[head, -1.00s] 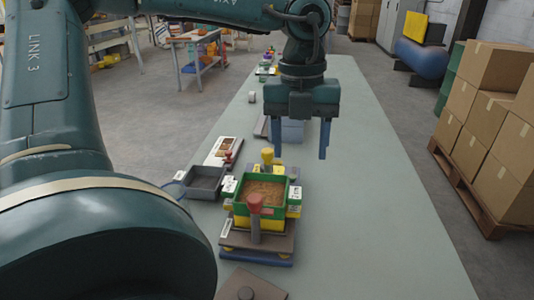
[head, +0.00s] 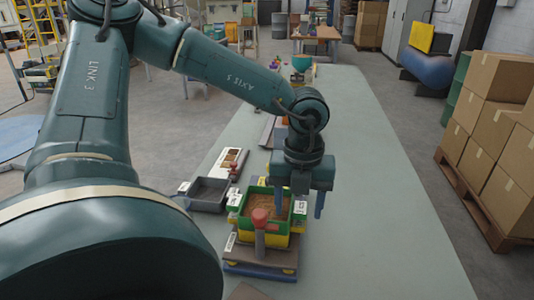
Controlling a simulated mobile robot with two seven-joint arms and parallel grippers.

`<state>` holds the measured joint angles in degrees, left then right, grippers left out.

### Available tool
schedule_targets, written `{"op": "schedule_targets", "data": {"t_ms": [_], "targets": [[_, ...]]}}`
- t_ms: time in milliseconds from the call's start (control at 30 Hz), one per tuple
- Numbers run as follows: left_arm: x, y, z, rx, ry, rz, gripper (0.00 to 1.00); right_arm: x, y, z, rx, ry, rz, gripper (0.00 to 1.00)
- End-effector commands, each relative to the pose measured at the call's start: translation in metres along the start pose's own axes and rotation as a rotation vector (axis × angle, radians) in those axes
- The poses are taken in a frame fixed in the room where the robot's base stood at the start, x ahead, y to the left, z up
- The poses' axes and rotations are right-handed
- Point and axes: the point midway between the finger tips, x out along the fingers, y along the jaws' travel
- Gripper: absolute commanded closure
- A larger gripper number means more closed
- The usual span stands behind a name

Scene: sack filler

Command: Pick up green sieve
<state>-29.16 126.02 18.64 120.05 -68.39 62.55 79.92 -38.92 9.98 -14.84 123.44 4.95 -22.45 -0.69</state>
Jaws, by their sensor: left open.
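The green sieve (head: 279,229) is a square green frame with brown grainy material inside. It sits on a yellow part of a small stand with a wooden-looking base, at lower centre in the head view. A red-knobbed grey post (head: 260,216) stands in front of it and hides part of its front wall. My left gripper (head: 299,206) is open and empty, fingers pointing down. It hangs over the sieve's right rear side; one finger overlaps the sieve in the picture, the other is right of it. Contact cannot be told. My right gripper is not in view.
A dark grey tray (head: 209,193) lies left of the sieve, with a white board (head: 233,160) behind it. The table (head: 375,205) is clear to the right. Stacked cardboard boxes (head: 492,135) stand on a pallet beyond the table's right side.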

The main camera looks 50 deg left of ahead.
Motion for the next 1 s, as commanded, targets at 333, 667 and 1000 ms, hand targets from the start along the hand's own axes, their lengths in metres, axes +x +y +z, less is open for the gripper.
{"op": "schedule_targets", "data": {"t_ms": [333, 667, 1000], "targets": [[0.0147, -0.0002, -0.0004, 0.001, 0.000, -0.001, 0.43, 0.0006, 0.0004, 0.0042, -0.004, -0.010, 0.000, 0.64], [0.0144, -0.0002, -0.0003, 0.001, 0.000, -0.001, 0.66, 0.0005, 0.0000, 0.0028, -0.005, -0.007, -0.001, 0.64], [0.0142, -0.0002, -0.0003, 0.001, 0.000, -0.001, 0.94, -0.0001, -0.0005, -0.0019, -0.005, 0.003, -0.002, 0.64]]}}
